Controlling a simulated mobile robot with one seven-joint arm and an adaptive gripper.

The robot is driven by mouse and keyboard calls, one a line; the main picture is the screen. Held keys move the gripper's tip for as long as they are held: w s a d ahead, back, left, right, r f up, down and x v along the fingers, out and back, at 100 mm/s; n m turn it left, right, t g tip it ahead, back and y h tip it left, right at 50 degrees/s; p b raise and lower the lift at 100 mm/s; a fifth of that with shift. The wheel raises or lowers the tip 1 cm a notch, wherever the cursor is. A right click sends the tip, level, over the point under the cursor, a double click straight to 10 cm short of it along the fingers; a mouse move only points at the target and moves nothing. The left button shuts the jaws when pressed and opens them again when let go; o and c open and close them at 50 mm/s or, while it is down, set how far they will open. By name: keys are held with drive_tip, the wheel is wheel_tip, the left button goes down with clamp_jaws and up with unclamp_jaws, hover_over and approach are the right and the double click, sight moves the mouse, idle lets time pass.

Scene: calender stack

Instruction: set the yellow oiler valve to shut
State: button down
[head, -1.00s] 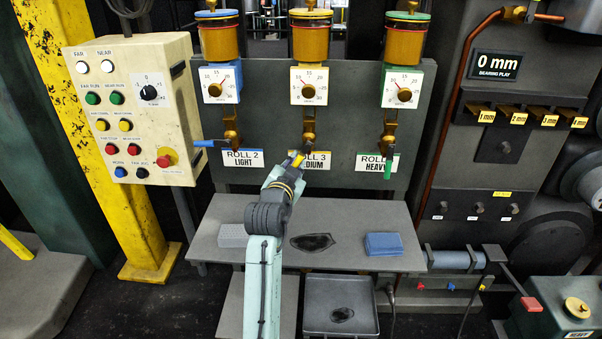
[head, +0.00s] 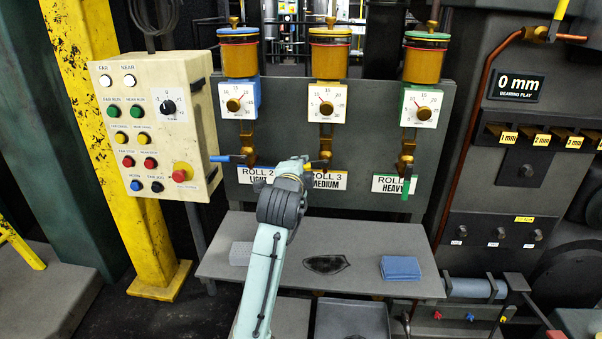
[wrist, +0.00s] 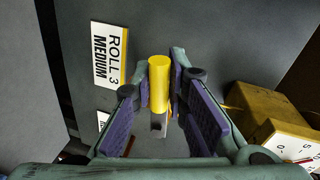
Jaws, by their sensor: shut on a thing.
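The yellow oiler valve (head: 326,146) is the brass fitting under the middle oiler, above the ROLL 3 MEDIUM label (head: 327,180). Its yellow lever (wrist: 159,84) stands between the two purple-padded fingers of my gripper (wrist: 160,92) in the wrist view. My gripper (head: 304,166) is shut on this lever. In the head view, the lever (head: 317,162) runs out to the left of the valve, roughly level, and my gripper hides part of it.
The blue lever (head: 226,158) on the left points sideways; the green lever (head: 405,191) on the right hangs down. A grey shelf (head: 290,262) below holds a blue cloth (head: 400,268). A control box (head: 155,125) stands at left.

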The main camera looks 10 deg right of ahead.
drive_tip(key=shift+d+r+m+y, duration=0.2)
drive_tip(key=shift+r+m+y, duration=0.1)
drive_tip(key=shift+m, duration=0.5)
drive_tip(key=c, duration=1.8)
unclamp_jaws()
drive_tip(key=shift+o, duration=1.1)
drive_tip(key=shift+a+r, duration=0.15)
drive_tip(key=v, duration=1.2)
drive_tip(key=shift+a, duration=0.1)
